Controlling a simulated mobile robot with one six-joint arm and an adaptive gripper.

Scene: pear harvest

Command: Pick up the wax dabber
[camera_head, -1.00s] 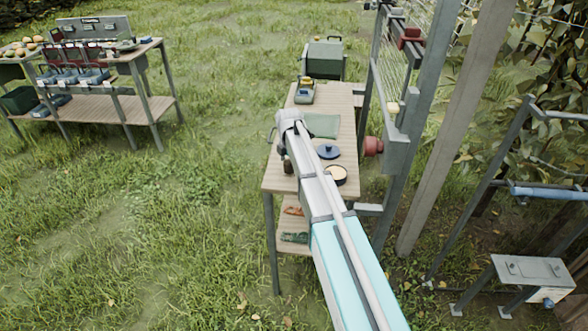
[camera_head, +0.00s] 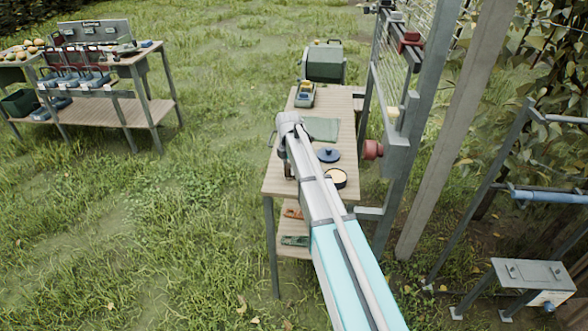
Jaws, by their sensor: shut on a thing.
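The wooden work table (camera_head: 345,110) stands at the middle right. My arm reaches over it from the bottom right. My gripper (camera_head: 287,168) is low at the left edge of the table, small and partly hidden by my arm. It is shut on the wax dabber (camera_head: 288,173), a small dark shape that barely shows at the fingertips. Whether the dabber still touches the tabletop is too small to tell. A round tin of pale wax (camera_head: 335,178) stands open to the right of my arm. A blue lid with a knob (camera_head: 328,155) lies just behind it.
A green cloth (camera_head: 322,130) and a yellow-topped device (camera_head: 305,95) lie farther back on the table. A red knob (camera_head: 372,149) and a grey post (camera_head: 400,160) stand close on the right. A green box (camera_head: 324,65) is behind.

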